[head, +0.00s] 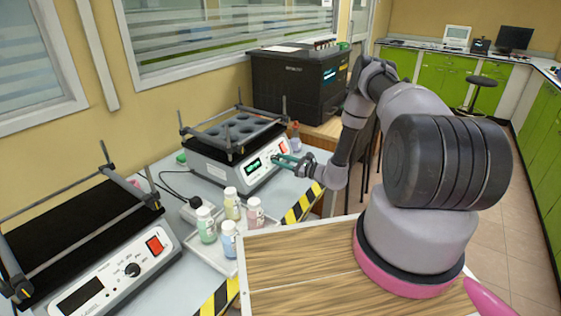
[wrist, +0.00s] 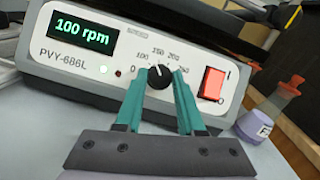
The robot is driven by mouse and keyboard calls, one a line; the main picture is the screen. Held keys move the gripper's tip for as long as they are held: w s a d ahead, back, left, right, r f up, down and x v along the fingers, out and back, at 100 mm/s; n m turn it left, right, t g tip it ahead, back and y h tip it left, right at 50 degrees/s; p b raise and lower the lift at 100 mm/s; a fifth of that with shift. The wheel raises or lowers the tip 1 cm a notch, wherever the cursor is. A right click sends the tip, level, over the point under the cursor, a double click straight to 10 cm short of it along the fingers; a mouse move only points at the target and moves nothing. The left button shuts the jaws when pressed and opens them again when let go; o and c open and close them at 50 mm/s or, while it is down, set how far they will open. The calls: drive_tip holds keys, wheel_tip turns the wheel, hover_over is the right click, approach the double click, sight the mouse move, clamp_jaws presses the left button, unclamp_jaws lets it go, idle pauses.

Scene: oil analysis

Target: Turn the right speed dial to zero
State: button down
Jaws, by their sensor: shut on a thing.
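The right shaker (head: 232,150) stands on the bench below the window, with a front panel that faces my arm. In the wrist view its display (wrist: 83,33) reads 100 rpm in green. Its black speed dial (wrist: 159,76) sits between the teal fingers of my gripper (wrist: 161,80), one finger on each side, and the gripper is shut on it. The dial's white mark points roughly up. A red switch (wrist: 214,83) is right of the dial. In the head view my gripper (head: 287,159) is at this panel, and the dial is hidden behind it.
A second shaker (head: 100,262) with a dark display is at the lower left. A tray (head: 201,243) of several capped bottles stands between the shakers. A black box-shaped machine (head: 300,80) is behind.

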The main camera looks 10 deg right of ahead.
drive_tip(key=n+g, duration=0.1)
drive_tip(key=n, duration=0.1)
drive_tip(key=n+g+y, duration=0.1)
drive_tip(key=n, duration=0.3)
drive_tip(key=shift+w+d+g, duration=0.15)
drive_tip(key=shift+d+g, duration=0.1)
drive_tip(key=shift+g, duration=0.15)
drive_tip(key=n+g, duration=0.1)
drive_tip(key=n, duration=0.2)
drive_tip(key=n+g, duration=0.2)
drive_tip(key=n, duration=0.1)
drive_tip(key=shift+w+r+n+g, duration=0.15)
drive_tip(key=shift+n+g, duration=0.15)
drive_tip(key=c, duration=0.5)
unclamp_jaws()
drive_tip(key=v, duration=1.1)
drive_tip(key=shift+w, duration=0.1)
